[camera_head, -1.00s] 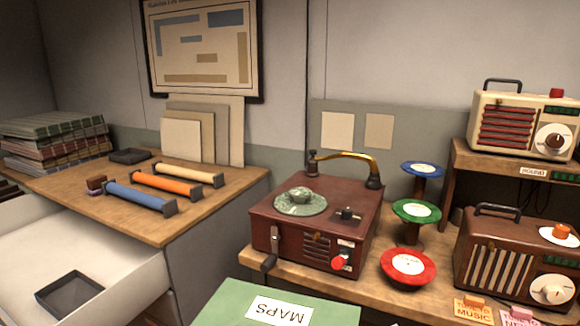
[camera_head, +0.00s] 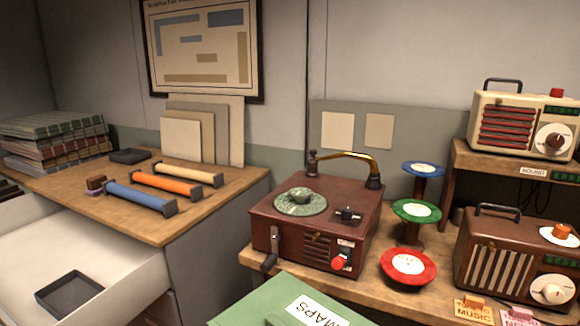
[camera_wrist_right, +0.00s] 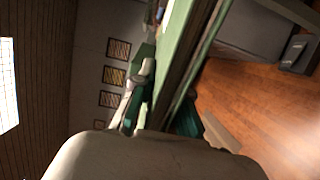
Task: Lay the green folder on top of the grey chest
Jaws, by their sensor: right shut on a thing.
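The green folder (camera_head: 262,306) with a white MAPS label shows at the bottom middle of the head view, in front of the record player; its lower part is cut off. In the right wrist view the folder (camera_wrist_right: 178,45) shows edge-on. My right gripper (camera_wrist_right: 145,88) is shut on it; the grip is partly hidden there and out of the head view. The grey chest (camera_head: 215,250) stands at left with a wooden top and an open pale drawer. My left gripper is not in view.
On the chest top lie blue, orange and cream rolls (camera_head: 140,198), a stack of plaid folders (camera_head: 55,142), a dark tray (camera_head: 130,156) and leaning boards (camera_head: 182,140). A red record player (camera_head: 315,225) and radios stand at right.

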